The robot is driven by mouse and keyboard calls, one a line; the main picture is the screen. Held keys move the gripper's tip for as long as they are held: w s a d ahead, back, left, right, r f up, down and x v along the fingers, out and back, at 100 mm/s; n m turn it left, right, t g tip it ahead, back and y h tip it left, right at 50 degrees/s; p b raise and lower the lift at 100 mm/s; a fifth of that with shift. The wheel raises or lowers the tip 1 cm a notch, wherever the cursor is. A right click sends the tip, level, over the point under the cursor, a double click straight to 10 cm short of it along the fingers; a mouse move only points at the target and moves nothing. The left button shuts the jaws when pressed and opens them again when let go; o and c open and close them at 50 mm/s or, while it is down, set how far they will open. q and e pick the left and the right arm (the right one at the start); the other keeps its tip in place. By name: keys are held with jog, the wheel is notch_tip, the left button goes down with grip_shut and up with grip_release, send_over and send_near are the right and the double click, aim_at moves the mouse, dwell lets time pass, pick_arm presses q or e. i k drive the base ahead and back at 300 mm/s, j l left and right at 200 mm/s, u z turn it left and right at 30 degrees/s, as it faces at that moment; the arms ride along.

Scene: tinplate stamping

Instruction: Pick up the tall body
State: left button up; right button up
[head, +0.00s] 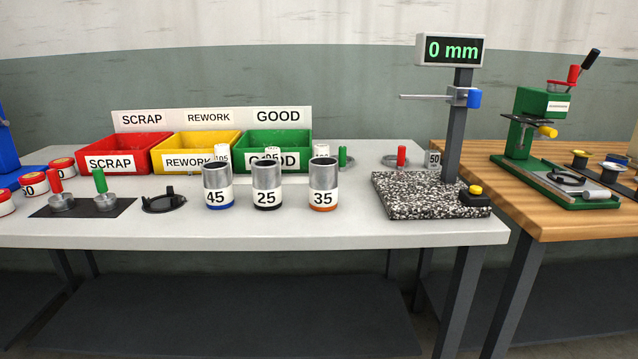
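Three grey metal can bodies stand upright in a row near the front of the white table. One is marked 45 with a blue base (217,185), one 25 with a black base (267,184), one 35 with an orange base (323,183). They look about equally tall. A small grey piece marked 50 (433,160) stands behind the gauge's left side. I cannot tell which is the tall body. Neither of my grippers is in view.
Scrap (124,146), rework (195,145) and good (290,142) bins stand behind the cans. A height gauge on a speckled base (400,200) reads 0 mm at right. A green press (545,125) stands on the wooden bench. Handled plugs (60,200) are at left.

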aim_at(323, 170)
jog(key=i+j+z, duration=0.15)
jog(key=i+j, duration=0.15)
jog(key=i, duration=0.25)
jog(key=i+j+z, duration=0.15)
jog(key=i+j, duration=0.25)
jog(key=i, duration=0.15)
